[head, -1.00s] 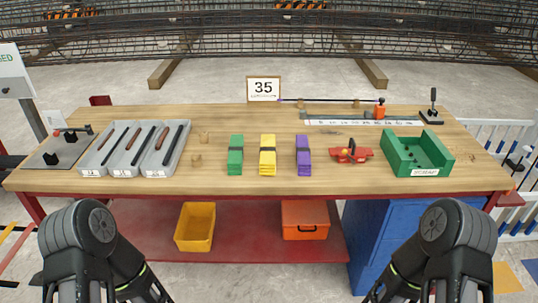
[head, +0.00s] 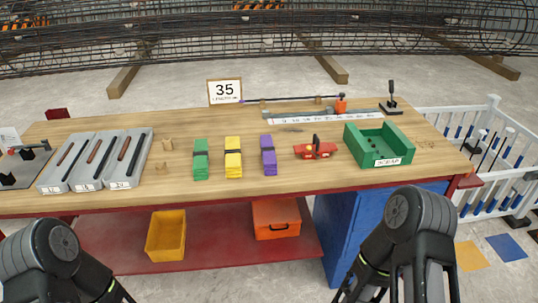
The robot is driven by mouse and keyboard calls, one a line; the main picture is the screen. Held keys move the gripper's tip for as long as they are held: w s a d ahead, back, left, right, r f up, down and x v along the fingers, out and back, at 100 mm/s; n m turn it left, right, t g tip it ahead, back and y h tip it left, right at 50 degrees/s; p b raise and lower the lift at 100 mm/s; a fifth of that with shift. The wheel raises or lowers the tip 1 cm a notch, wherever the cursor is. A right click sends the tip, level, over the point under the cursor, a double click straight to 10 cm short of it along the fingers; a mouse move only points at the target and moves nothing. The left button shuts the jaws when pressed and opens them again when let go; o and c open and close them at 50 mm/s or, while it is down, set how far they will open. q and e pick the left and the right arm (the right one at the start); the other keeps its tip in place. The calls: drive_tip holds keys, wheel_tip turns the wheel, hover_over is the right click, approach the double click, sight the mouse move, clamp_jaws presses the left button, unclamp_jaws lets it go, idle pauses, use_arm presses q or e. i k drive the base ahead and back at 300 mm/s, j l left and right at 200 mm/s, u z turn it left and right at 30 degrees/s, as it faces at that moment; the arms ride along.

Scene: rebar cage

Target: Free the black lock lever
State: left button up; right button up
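A black upright lever (head: 391,91) with a thick grip stands on a small dark base (head: 391,108) at the table's back right. It is beside an orange block (head: 341,103) at the end of a long ruler strip (head: 325,117). I cannot tell from here whether this lever is locked. My two arms come in at the bottom left and bottom right, well in front of the lever. Both grippers are below the picture and out of view.
The wooden table (head: 300,180) holds a green scrap bin (head: 378,143), a red tool (head: 316,149), purple (head: 268,154), yellow (head: 233,157) and green (head: 201,159) bundles, and grey trays (head: 97,160). A sign (head: 225,91) reads 35. A white fence (head: 490,135) stands at right.

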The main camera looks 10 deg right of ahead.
sight(391, 82)
drive_tip(key=l+u, duration=0.4)
drive_tip(key=u, duration=0.2)
drive_tip(key=l+u, duration=0.1)
drive_tip(key=l, duration=0.4)
drive_tip(key=l+u, duration=0.15)
drive_tip(key=l, duration=0.35)
drive_tip(key=k+l+u, duration=0.1)
drive_tip(key=l, duration=0.4)
drive_tip(key=k+l+u, duration=0.1)
drive_tip(key=l, duration=0.4)
drive_tip(key=k+l+u, duration=0.1)
drive_tip(key=l, duration=0.4)
drive_tip(key=k+l, duration=0.1)
drive_tip(key=l, duration=0.35)
drive_tip(key=k+l, duration=0.1)
drive_tip(key=l, duration=0.3)
drive_tip(key=k+l, duration=0.1)
drive_tip(key=l, duration=0.35)
drive_tip(key=k+l, duration=0.1)
drive_tip(key=l, duration=0.3)
drive_tip(key=k+l, duration=0.1)
drive_tip(key=l, duration=0.35)
drive_tip(key=k+l, duration=0.1)
drive_tip(key=l, duration=0.3)
drive_tip(key=k+l+u, duration=0.1)
drive_tip(key=l, duration=0.35)
